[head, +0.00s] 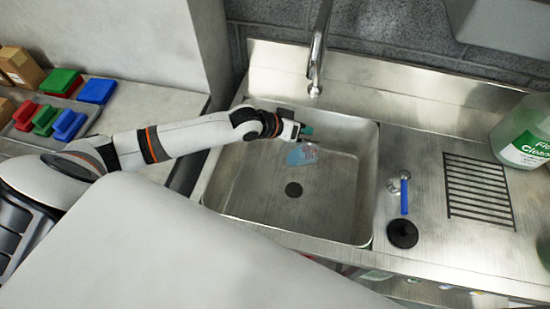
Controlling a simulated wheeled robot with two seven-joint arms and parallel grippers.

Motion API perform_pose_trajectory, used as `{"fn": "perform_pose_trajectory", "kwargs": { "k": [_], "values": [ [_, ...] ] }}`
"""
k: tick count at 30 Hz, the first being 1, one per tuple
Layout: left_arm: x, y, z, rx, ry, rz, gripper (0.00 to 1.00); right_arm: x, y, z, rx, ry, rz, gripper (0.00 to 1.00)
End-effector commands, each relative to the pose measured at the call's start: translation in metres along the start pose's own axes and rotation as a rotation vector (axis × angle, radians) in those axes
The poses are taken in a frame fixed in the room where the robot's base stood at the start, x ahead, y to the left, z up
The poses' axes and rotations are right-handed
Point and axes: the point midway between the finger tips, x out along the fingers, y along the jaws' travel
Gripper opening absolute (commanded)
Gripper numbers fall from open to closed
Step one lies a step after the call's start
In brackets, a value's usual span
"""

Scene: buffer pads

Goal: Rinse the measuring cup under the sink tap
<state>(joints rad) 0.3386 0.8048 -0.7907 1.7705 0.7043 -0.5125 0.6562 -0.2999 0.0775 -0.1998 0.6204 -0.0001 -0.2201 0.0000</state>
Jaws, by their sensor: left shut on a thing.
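My left gripper (304,131) reaches in from the left over the back part of the steel sink basin (330,205). It is shut on the measuring cup (303,155), a small clear cup with blue and reddish marks, which hangs below the fingers inside the basin outline. The cup is small in the picture, so its exact tilt and what it contains cannot be told. The chrome tap (318,48) comes down at the back, with its spout end behind and slightly right of the gripper. No water stream is visible. My right gripper is not in view.
A blue-handled tool (404,195) and a black round stopper (402,233) are right of the basin, near a slotted drain (478,190). A large green cleaner bottle (525,132) stands far right. Coloured pads (62,82) and boxes lie at left.

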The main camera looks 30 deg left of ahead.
Motion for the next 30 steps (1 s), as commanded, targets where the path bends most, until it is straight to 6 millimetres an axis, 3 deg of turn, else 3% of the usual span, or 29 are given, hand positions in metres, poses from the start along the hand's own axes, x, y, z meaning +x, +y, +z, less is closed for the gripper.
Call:
{"fn": "perform_pose_trajectory", "kwargs": {
  "k": [30],
  "values": [
    [-0.014,-0.001,0.002,0.001,-0.120,-0.070,0.00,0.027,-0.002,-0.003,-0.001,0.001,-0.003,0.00]
  ]
}}
